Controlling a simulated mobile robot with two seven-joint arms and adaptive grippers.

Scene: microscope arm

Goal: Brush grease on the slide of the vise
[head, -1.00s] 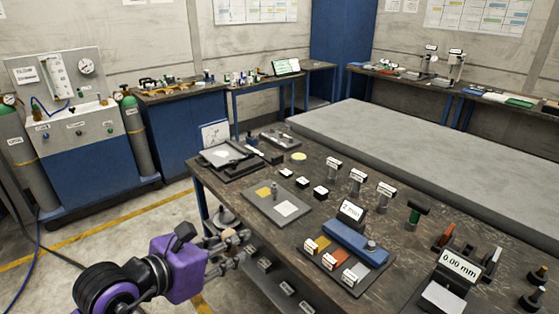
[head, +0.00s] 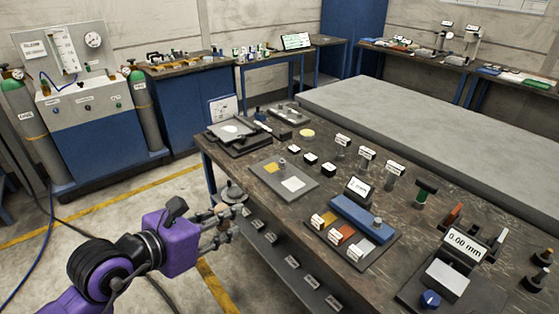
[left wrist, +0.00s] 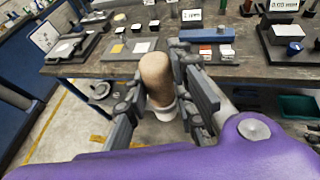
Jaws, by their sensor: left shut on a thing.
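My left gripper (head: 224,226) is in front of the near left edge of the workbench, clear of its top. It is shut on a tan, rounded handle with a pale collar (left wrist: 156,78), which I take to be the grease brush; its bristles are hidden. The vise is hard to make out for certain. A small grey metal device (head: 288,114) at the bench's far left corner may be it, or the dark flat fixture with a pale plate (head: 232,130) beside it. My right gripper is out of view.
The workbench (head: 420,215) carries a grey mat with yellow and white patches (head: 268,183), small labelled blocks, a blue gauge block (head: 357,218) and a 0.00 mm display (head: 464,243). A large grey slab (head: 430,120) lies behind. Floor left of the bench is open.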

